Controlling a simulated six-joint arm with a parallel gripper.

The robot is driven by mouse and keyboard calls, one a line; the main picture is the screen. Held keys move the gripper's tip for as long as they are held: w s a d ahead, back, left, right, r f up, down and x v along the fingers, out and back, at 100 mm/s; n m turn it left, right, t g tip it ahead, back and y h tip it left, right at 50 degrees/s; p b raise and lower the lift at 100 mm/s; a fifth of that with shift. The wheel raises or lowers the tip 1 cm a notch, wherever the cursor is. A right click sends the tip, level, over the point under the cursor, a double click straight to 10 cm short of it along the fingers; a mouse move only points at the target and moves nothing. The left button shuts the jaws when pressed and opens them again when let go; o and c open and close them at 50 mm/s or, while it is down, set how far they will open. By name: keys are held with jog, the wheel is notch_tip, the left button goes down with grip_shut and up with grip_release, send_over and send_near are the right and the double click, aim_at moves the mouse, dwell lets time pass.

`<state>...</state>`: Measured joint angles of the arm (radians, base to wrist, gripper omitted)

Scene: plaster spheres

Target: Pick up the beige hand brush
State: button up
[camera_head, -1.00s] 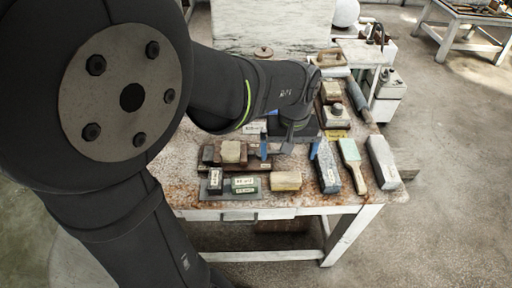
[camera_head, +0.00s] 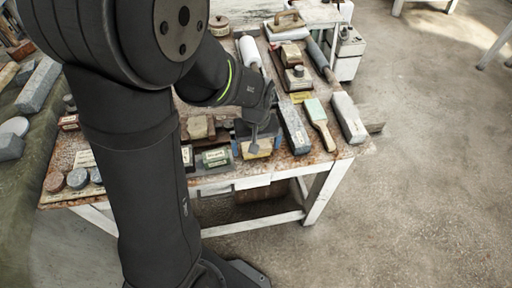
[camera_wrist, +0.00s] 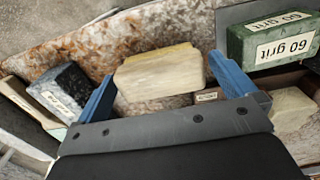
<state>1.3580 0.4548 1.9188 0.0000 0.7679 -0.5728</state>
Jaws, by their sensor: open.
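The beige hand brush appears to be the pale beige block with a yellowish edge in the wrist view (camera_wrist: 160,75). In the head view the brush (camera_head: 258,150) lies near the table's front edge. My gripper (camera_wrist: 161,67) is open, with one blue finger on each side of the brush. A small gap shows at the left finger; the right fingertip is close to the brush's end. In the head view my gripper (camera_head: 256,146) is over the brush and hides part of it. Whether the fingers touch it I cannot tell.
Green grit block (camera_wrist: 270,40) and a pale block (camera_wrist: 291,108) lie right of the brush in the wrist view. A dark grey block (camera_wrist: 64,92) lies left. In the head view a long grey block (camera_head: 294,128) and a wooden-handled paddle (camera_head: 319,118) stand close on the right.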

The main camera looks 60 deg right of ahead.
jog(key=c, duration=0.9)
jog(key=shift+r, duration=0.45)
notch_tip(320, 180, up, 4)
jog(key=shift+s+f, duration=0.15)
jog(key=s+a+r, duration=0.1)
jog(key=s+r, duration=0.1)
jog(key=s, duration=0.1)
jog(key=s+a+r, duration=0.1)
jog(key=s+r, duration=0.1)
jog(key=s, duration=0.2)
jog(key=s+a+r, duration=0.1)
jog(key=s+r, duration=0.1)
jog(key=s, duration=0.2)
jog(key=shift+a+r, duration=0.15)
jog(key=shift+r, duration=0.05)
